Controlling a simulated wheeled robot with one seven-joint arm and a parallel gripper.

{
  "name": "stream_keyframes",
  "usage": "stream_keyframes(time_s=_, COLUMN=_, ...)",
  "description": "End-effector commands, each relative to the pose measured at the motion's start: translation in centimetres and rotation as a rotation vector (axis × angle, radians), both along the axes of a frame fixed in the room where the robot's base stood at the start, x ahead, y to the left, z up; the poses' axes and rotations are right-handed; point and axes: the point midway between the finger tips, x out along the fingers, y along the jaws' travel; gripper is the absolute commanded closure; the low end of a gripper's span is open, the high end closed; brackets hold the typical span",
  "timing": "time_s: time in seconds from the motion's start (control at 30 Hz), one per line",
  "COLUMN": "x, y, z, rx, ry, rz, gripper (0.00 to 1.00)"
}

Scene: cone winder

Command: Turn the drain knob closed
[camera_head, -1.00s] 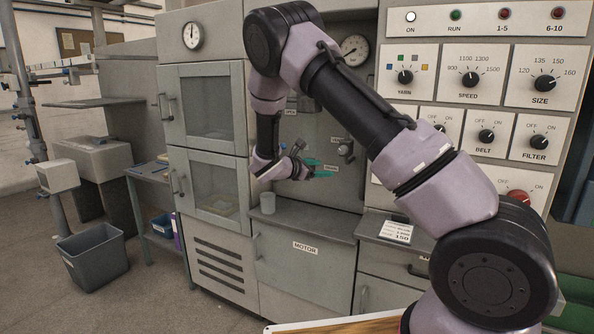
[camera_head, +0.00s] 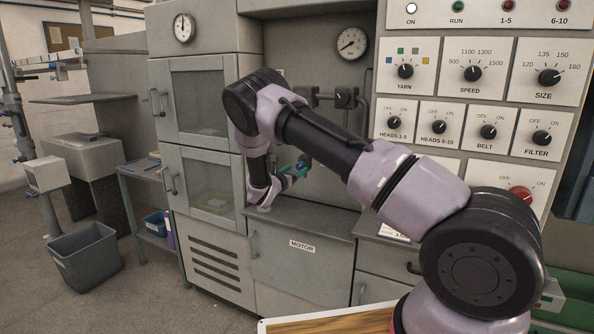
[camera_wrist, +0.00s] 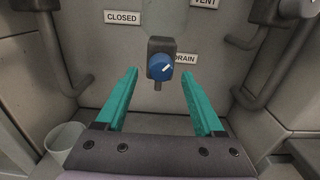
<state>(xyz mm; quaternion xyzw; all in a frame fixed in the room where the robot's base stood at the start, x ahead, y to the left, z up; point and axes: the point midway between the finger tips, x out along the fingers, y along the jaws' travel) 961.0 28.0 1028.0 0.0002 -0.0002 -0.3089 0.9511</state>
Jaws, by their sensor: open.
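The drain knob (camera_wrist: 160,66) is a round blue knob with a white line slanting toward the upper right, on a dark grey fitting in the wrist view. A DRAIN label (camera_wrist: 184,58) is just right of it, and a CLOSED label (camera_wrist: 122,17) is at the upper left. My gripper (camera_wrist: 158,74) is open and empty. Its teal fingers stand left and right of the knob in the picture, with a gap on each side; I cannot tell the depth between tips and knob. In the head view my gripper (camera_head: 298,172) is in the recess above the MOTOR panel, partly hidden by my wrist.
Pipes (camera_wrist: 258,80) run to the right of the knob, with another pipe (camera_wrist: 70,75) to the left. A pale cup (camera_wrist: 63,142) stands on the ledge at lower left. A cabinet (camera_head: 200,130) borders the recess, and the switch panel (camera_head: 470,90) is at right.

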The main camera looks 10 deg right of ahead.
Motion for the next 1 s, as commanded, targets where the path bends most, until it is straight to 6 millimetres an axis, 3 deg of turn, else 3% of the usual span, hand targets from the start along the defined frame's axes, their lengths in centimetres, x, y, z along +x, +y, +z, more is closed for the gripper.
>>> stream_keyframes(time_s=0.2, x=1.32, y=-0.96, z=-0.02, rx=0.000, ry=0.000, rz=0.000, gripper=0.30)
stream_keyframes(time_s=0.47, x=1.39, y=-1.01, z=-0.01, rx=0.000, ry=0.000, rz=0.000, gripper=0.30)
stream_keyframes(time_s=0.6, x=1.38, y=-1.00, z=0.00, rx=0.000, ry=0.000, rz=0.000, gripper=0.80)
stream_keyframes(time_s=0.67, x=1.38, y=-1.00, z=0.00, rx=0.000, ry=0.000, rz=0.000, gripper=1.00)
stream_keyframes(time_s=1.0, x=1.34, y=-0.91, z=-0.04, rx=-0.029, ry=0.022, rz=0.001, gripper=1.00)
